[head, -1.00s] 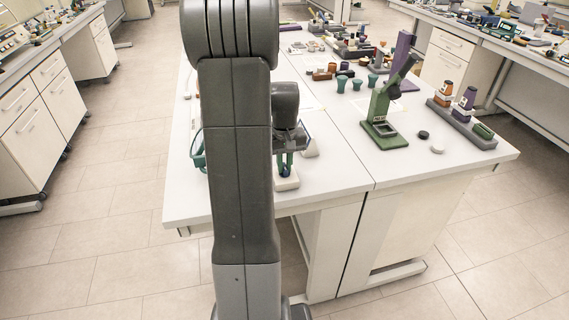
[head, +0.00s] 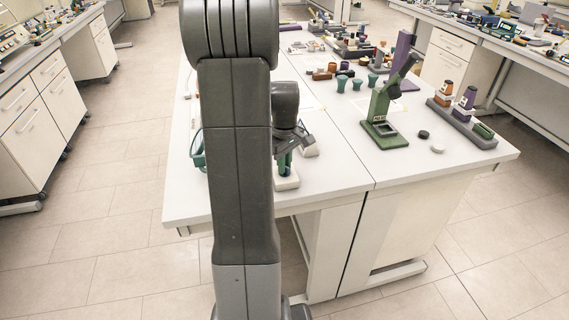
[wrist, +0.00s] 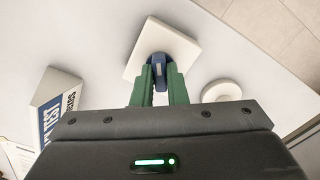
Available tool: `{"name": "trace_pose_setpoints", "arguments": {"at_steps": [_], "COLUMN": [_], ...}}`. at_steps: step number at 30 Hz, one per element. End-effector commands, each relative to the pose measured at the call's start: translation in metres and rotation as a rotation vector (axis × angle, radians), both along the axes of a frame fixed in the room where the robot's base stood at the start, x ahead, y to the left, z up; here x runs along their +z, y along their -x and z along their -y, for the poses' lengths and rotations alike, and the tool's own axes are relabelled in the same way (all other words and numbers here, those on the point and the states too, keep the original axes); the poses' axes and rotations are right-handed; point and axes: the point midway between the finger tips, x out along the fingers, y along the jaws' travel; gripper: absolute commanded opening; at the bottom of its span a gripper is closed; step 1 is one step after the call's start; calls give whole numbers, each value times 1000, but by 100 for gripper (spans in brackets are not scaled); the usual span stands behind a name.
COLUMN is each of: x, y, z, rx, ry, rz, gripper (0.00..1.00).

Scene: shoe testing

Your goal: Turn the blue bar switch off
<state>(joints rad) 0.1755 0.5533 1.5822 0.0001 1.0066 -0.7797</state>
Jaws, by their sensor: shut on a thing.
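The blue bar switch (wrist: 159,72) stands on a square off-white base plate (wrist: 158,42) on the tabletop. My gripper (wrist: 159,82) has green fingers, one on each side of the blue bar, and is shut on it. In the head view my gripper (head: 285,163) is low over the off-white base (head: 287,182) near the table's front edge, partly hidden by my own arm. The switch's on or off position cannot be told.
A wedge-shaped sign (wrist: 60,105) with printed letters is at the left in the wrist view. A round white disc (wrist: 221,91) lies to the right. A green stand (head: 382,120) and a dark puck (head: 423,134) are farther right on the table (head: 340,175).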

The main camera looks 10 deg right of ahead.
Motion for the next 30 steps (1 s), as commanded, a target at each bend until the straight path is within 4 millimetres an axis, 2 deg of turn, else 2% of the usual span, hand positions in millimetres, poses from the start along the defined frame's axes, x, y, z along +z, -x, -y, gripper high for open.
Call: {"name": "trace_pose_setpoints", "arguments": {"at_steps": [21,30], "x": [1,1], "y": [-1,-1], "z": [0,0], "rx": [671,884], "ry": [1,1], "rz": [2,3], "gripper": [0,0]}}
